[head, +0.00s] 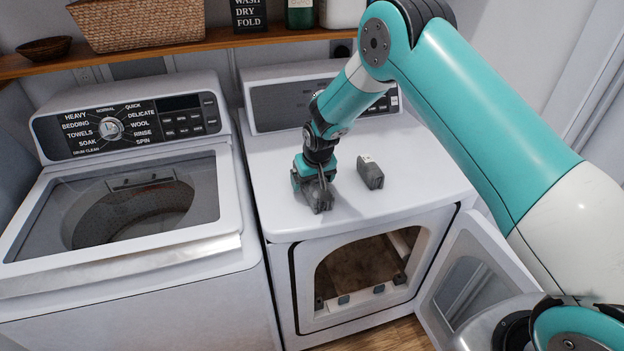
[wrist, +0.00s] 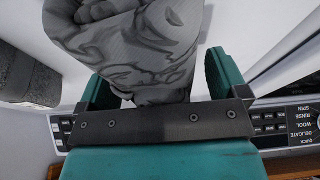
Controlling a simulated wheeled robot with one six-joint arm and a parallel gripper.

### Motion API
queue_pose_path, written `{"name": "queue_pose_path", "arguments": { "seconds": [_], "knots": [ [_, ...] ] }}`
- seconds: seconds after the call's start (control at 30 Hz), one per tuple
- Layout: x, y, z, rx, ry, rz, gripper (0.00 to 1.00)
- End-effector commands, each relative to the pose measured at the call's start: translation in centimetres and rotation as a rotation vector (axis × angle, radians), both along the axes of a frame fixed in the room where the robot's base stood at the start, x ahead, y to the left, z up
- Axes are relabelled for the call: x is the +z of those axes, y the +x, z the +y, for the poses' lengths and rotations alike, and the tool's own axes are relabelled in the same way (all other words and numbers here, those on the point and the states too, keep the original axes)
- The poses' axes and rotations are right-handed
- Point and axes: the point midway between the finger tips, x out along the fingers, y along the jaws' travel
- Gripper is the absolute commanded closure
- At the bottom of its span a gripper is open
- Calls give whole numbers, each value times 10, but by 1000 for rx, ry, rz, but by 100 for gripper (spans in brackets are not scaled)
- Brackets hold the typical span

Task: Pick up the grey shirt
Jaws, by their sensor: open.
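A grey patterned folded cloth, which looks like the grey shirt (head: 319,200), stands on the dryer top near its front edge. My gripper (head: 313,176) is right over it, pointing down. In the wrist view the shirt (wrist: 135,45) lies between the two teal fingers of my gripper (wrist: 158,66). The fingers are open, one on each side, with a gap visible at the right finger. Contact at the left finger is hard to tell. In the head view my gripper hides part of the shirt.
A second grey folded item (head: 371,172) stands to the right on the dryer top (head: 425,180); it also shows in the wrist view (wrist: 28,72). The dryer door (head: 470,275) hangs open. The washer (head: 130,290) is at left with its lid area showing. A shelf (head: 215,40) runs behind.

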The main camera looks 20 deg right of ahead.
Motion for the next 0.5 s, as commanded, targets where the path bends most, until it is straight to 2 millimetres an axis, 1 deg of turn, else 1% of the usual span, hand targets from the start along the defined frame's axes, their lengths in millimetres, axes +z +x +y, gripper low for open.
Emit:
{"name": "queue_pose_path", "arguments": {
  "seconds": [0.17, 0.2, 0.27, 0.3, 0.37, 0.4, 0.43, 0.47, 0.5],
  "knots": [
    [-1, 0, 0, 0, 0, 0, 8],
    [0, 0, 0, 0, 0, 0, 13],
    [0, 0, 0, 0, 0, 0, 27],
    [0, 0, 0, 0, 0, 0, 36],
    [0, 0, 0, 0, 0, 0, 50],
    [0, 0, 0, 0, 0, 0, 59],
    [0, 0, 0, 0, 0, 0, 66],
    [0, 0, 0, 0, 0, 0, 68],
    [0, 0, 0, 0, 0, -1, 68]
  ]
}}
